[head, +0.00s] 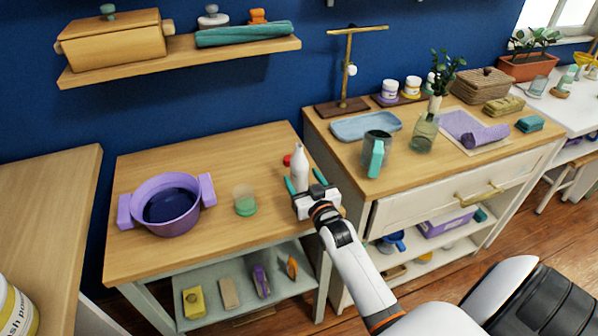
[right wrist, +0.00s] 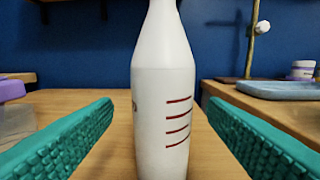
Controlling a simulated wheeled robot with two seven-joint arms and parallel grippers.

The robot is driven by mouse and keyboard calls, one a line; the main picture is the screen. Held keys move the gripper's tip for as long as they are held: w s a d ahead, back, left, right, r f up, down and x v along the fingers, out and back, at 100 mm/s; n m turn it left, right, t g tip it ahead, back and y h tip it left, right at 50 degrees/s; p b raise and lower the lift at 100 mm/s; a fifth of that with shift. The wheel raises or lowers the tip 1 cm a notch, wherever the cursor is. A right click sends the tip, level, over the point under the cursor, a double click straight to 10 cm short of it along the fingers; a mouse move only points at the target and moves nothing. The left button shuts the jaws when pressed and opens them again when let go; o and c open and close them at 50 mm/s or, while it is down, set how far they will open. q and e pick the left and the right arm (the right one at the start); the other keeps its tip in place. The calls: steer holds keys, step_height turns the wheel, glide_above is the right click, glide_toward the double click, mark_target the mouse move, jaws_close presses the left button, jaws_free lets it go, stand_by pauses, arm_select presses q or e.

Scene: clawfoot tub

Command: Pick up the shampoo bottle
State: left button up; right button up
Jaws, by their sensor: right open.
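A white shampoo bottle (head: 299,168) stands upright on the wooden table in the head view, near the table's right side. In the right wrist view the bottle (right wrist: 163,100) fills the middle, with dark red lines on its side. My right gripper (head: 304,186) is open, with its teal fingers on either side of the bottle's line. In the right wrist view a gap shows between each finger and the bottle. How far the bottle reaches in between the fingertips is hard to tell. My left gripper is not in view.
A green-bottomed glass (head: 245,201) and a purple pot (head: 167,205) stand further left.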

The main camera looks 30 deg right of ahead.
mark_target(296, 168)
steer(key=p+x, duration=0.1)
steer(key=x, duration=0.4)
steer(key=shift+w+d, duration=0.1)
steer(key=shift+w, duration=0.1)
steer(key=shift+r, duration=0.1)
steer(key=c, duration=1.2)
step_height(296, 168, up, 10)
steer(key=o, duration=0.5)
steer(key=shift+c, duration=0.2)
jaws_close()
